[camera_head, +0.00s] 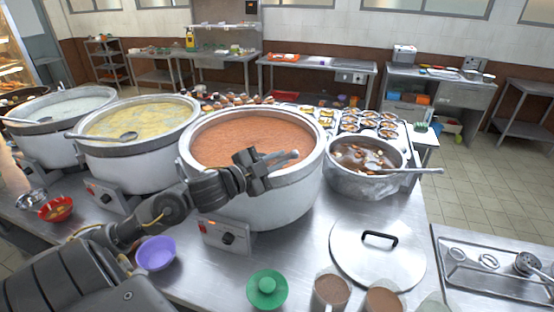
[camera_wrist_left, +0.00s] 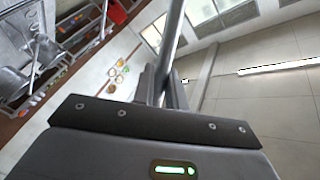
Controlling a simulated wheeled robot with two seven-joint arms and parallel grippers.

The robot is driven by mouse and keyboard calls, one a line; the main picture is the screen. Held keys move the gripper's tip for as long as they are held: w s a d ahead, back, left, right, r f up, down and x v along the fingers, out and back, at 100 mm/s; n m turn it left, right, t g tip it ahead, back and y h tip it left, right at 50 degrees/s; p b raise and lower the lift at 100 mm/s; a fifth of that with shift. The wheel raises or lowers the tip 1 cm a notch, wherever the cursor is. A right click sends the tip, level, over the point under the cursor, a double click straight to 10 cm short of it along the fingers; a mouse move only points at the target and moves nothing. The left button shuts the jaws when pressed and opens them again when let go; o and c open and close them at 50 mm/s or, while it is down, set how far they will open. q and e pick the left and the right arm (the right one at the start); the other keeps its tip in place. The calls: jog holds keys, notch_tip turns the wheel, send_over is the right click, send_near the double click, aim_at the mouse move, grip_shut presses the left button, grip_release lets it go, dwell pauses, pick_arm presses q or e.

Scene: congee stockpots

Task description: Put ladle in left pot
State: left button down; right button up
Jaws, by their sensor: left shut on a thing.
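My left gripper (camera_head: 280,162) is over the front of the large pot of red-orange congee (camera_head: 250,135). It is shut on a thin metal rod (camera_wrist_left: 176,40), which looks like a ladle handle. The rod runs up between the fingers in the left wrist view; its bowl end is not clear. Left of it stand a pot of yellow congee (camera_head: 140,122) and, at far left, a pot of white congee (camera_head: 62,106); each has a ladle in it. A smaller steel pot (camera_head: 362,182) on the right holds dark broth and a ladle (camera_head: 415,170). My right gripper is not in view.
A round steel lid (camera_head: 375,262) lies on the counter at front right. A purple bowl (camera_head: 156,253), a red bowl (camera_head: 56,208), a green lidded dish (camera_head: 267,289) and brown-filled cups (camera_head: 332,290) stand along the front. Trays of small food dishes (camera_head: 350,122) fill the back.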

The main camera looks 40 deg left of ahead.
pick_arm(q)
jog(key=shift+f, duration=0.3)
jog(key=c, duration=1.3)
grip_release()
jog(key=shift+c, duration=0.2)
jog(key=p+v, duration=0.2)
jog(key=v, duration=0.9)
jog(key=shift+p, duration=0.3)
